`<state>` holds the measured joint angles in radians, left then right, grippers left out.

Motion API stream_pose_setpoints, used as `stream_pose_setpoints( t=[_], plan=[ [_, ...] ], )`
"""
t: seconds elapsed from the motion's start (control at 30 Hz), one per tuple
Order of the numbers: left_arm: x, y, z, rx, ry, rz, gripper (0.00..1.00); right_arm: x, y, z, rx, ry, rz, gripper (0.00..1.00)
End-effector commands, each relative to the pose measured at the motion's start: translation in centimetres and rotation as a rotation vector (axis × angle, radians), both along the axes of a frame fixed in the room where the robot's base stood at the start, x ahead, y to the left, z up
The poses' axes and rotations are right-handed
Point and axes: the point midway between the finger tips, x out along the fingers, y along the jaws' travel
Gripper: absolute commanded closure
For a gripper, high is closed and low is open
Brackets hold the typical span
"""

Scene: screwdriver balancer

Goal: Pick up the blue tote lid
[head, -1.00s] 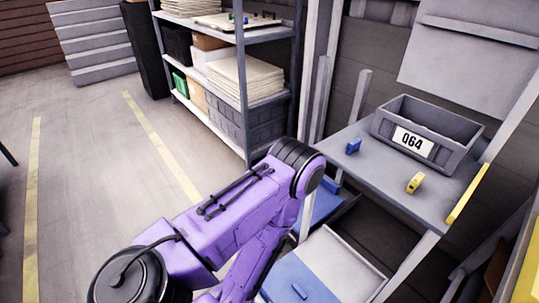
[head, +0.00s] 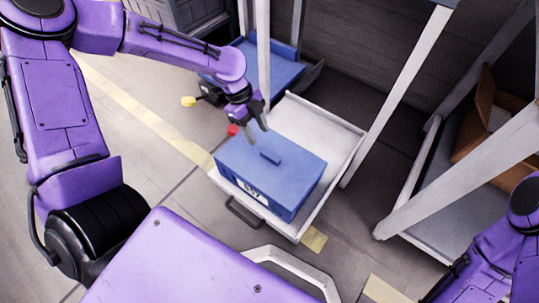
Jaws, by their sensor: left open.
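The blue tote lid (head: 296,160) sits on top of a blue tote (head: 290,203) with a white label on its front. The lid has a small raised blue handle (head: 270,156) in its middle. My left gripper (head: 256,130) is open and empty, with its grey fingers pointing down just behind and left of the handle. The fingers look close to the lid's back edge, but I cannot tell whether they touch it. My right arm (head: 508,252) shows at the lower right; its fingers are not visible.
The tote stands on a white tray (head: 332,142) with raised edges. Another blue surface (head: 270,72) lies behind the left gripper. White posts (head: 400,90) rise to the right of the tray. A brown cardboard box (head: 485,125) stands at the far right.

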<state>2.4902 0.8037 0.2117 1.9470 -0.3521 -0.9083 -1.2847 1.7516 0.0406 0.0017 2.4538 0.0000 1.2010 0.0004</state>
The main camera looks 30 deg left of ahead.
Motion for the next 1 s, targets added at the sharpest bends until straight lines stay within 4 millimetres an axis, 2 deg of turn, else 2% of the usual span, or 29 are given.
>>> stream_pose_setpoints(
  t=[0.03, 0.1, 0.27, 0.4, 0.5, 0.73, 0.8, 0.87, 0.9, 1.0],
  plan=[
    [-0.1, -0.4, -1.5, 0.000, 0.004, 0.001, 0.51, 0.0, 0.0, -1.0, 0.001, 0.001, -0.001, 0.57],
    [-0.2, -0.9, -2.8, 0.001, 0.004, 0.002, 0.51, -0.1, 0.1, -1.7, 0.002, 0.002, -0.001, 0.57],
    [-0.3, -2.0, -4.4, -0.001, 0.003, 0.002, 0.51, -0.2, 0.2, -2.7, 0.003, 0.004, -0.002, 0.57],
    [-0.4, -3.4, -6.7, 0.000, 0.005, 0.001, 0.51, -0.3, 0.3, -4.8, 0.006, 0.005, -0.004, 0.57],
    [-0.5, -4.0, -8.0, 0.002, 0.004, 0.003, 0.51, -0.5, 0.3, -5.5, 0.008, 0.007, -0.005, 0.57],
    [-0.5, -4.2, -7.9, 0.001, 0.003, 0.005, 0.51, -0.5, 0.4, -5.2, 0.008, 0.007, -0.005, 0.57],
    [-0.5, -4.2, -7.9, 0.001, 0.003, 0.005, 0.74, -0.5, 0.4, -5.2, 0.008, 0.007, -0.005, 0.57],
    [-0.5, -4.2, -7.9, 0.001, 0.003, 0.005, 0.93, -0.5, 0.4, -5.2, 0.008, 0.007, -0.005, 0.57],
    [-0.5, -4.2, -7.9, 0.001, 0.003, 0.005, 1.00, -0.5, 0.4, -5.2, 0.008, 0.007, -0.005, 0.57],
    [-0.5, -4.2, -7.8, 0.000, 0.002, 0.006, 1.00, -0.5, 0.4, -5.2, 0.008, 0.007, -0.005, 0.57]
  ],
)
